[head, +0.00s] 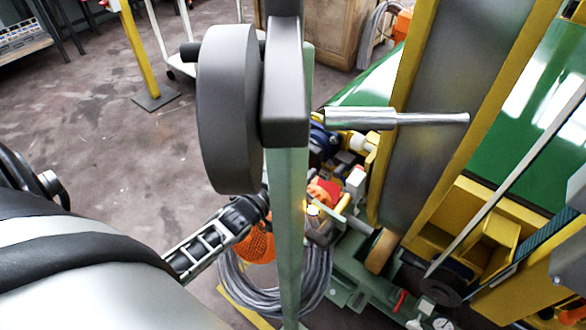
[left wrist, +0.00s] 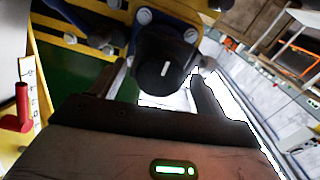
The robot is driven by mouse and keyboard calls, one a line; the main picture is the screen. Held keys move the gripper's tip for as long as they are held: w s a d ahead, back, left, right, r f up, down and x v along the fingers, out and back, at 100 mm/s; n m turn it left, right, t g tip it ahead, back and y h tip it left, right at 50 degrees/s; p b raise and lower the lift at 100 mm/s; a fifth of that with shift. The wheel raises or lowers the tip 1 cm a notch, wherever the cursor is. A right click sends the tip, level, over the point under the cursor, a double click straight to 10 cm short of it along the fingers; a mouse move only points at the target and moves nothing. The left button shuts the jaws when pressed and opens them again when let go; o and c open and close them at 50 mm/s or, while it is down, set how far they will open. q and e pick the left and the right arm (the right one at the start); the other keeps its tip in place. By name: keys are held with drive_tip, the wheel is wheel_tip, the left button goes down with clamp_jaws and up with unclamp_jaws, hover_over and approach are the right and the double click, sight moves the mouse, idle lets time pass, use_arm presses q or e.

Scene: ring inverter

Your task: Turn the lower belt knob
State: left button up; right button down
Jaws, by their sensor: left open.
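A round black knob (left wrist: 166,68) with a short white mark shows in the left wrist view, on a blue mount with bolts. My left gripper (left wrist: 160,82) is open, with one finger on each side of the knob in this view. I cannot tell whether the fingers touch it. In the head view my left arm reaches in from the left, and its dark wrist (head: 243,212) goes behind a pale green post (head: 290,235). The fingers and the knob cannot be made out there. My right gripper is not in view.
A grey belt (head: 425,110) between yellow rails stands at the right in the head view. A dark round disc (head: 228,110) and the post stand in front of my arm. Coiled grey cable (head: 262,290) lies below it. A red handle (left wrist: 14,118) is at the left wrist view's left.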

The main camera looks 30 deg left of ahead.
use_arm(q)
drive_tip(key=shift+w, duration=0.25)
drive_tip(key=c, duration=1)
drive_tip(key=shift+m, duration=0.3)
